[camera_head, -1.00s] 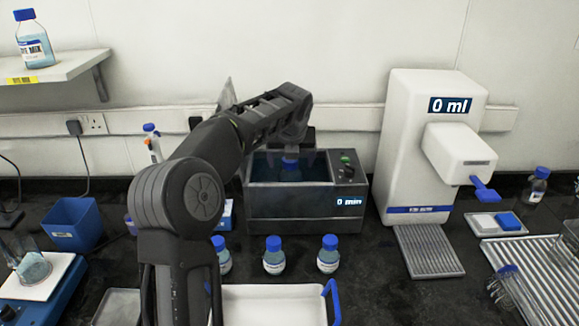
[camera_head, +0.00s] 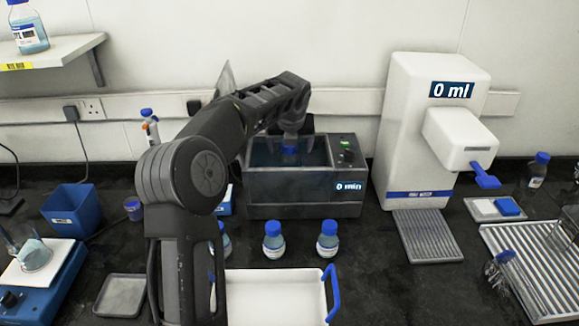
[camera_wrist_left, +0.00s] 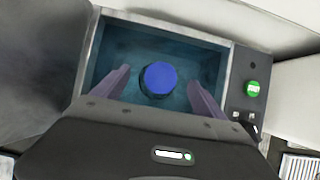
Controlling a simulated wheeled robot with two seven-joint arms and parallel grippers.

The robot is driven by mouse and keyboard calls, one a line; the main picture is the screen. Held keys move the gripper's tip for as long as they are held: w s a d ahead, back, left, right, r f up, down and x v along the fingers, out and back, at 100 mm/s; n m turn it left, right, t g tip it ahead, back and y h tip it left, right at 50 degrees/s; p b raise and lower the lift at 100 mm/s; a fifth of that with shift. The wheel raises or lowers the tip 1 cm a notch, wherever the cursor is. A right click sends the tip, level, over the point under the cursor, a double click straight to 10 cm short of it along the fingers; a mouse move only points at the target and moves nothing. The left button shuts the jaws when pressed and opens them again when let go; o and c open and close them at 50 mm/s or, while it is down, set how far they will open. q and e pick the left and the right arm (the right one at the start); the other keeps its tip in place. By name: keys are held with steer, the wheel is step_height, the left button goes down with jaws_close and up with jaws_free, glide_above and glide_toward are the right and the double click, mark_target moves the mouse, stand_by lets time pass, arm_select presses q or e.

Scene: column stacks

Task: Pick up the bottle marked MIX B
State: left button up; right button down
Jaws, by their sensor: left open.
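A blue-capped bottle stands in the water bath (camera_head: 262,197); its cap (camera_head: 289,150) shows between the bath walls, and its label is hidden. In the left wrist view the round blue cap (camera_wrist_left: 160,78) lies between the fingers. My left gripper (camera_head: 292,143) is open over the bath, one finger on each side of the cap, with a gap to both. Blue-capped bottles also stand on the bench before the bath: a middle one (camera_head: 273,241), a right one (camera_head: 327,241) and one (camera_head: 226,243) partly behind my arm. Their labels are too small to read. My right gripper is not in view.
A white tray (camera_head: 275,295) with a blue handle lies in front. A white dispenser (camera_head: 415,130) reading 0 ml stands right of the bath. A shelf (camera_head: 60,52) at upper left holds another blue-capped bottle (camera_head: 29,30). A blue bin (camera_head: 72,211) stands left.

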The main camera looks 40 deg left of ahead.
arm_select(q)
steer(key=shift+w+a+f, duration=0.1)
steer(key=shift+f, duration=0.1)
steer(key=p+x, duration=0.2)
steer(key=x, duration=0.2)
steer(key=shift+w+a+f, duration=0.15)
steer(key=shift+a+f, duration=0.05)
steer(key=shift+f, duration=0.1)
steer(key=shift+r, duration=0.1)
jaws_close()
stand_by(0.9)
